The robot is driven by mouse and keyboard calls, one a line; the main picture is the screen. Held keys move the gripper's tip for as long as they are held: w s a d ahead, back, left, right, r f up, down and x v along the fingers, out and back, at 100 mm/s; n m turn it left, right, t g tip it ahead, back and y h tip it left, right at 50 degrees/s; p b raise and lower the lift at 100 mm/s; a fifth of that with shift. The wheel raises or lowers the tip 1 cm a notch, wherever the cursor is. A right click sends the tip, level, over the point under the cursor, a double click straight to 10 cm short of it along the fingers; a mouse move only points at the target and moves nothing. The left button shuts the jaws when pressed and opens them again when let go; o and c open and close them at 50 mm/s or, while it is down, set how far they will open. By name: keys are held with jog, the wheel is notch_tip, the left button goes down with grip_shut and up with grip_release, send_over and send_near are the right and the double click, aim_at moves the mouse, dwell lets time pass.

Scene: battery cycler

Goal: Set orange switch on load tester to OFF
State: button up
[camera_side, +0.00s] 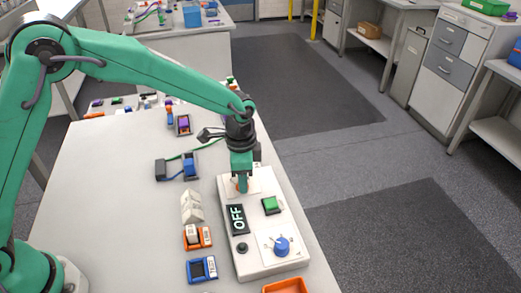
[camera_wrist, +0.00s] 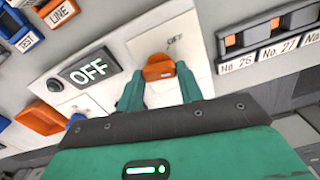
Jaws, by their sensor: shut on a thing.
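The load tester (camera_side: 256,264) is a white box on the table, standing below my arm in the side view. Its dark display (camera_side: 237,219) reads OFF; the same display (camera_wrist: 88,68) reads OFF in the wrist view. The orange switch (camera_wrist: 158,70) sits on a pale plate near a printed OFF mark. My gripper (camera_wrist: 160,76) has its two green fingers on either side of the switch, shut on it. In the side view my gripper (camera_side: 241,184) points down at the tester's far end, and hides most of the switch.
A green button (camera_side: 270,205), a blue knob (camera_side: 282,246) and a small black button (camera_side: 241,248) share the tester's top. Blue (camera_side: 202,269) and orange (camera_side: 197,237) holders lie to its left. An orange tray (camera_side: 285,286) is at the near edge. The table's left part is clear.

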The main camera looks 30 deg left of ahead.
jog(key=n, duration=0.5)
jog(key=shift+n, duration=0.3)
jog(key=n, duration=0.4)
jog(key=shift+a+n, duration=0.1)
jog(key=shift+n, duration=0.2)
jog(key=shift+w, duration=0.1)
jog(key=o, duration=1)
jog(key=shift+r, duration=0.1)
jog(key=shift+r, duration=3.85)
jog(key=shift+r, duration=0.1)
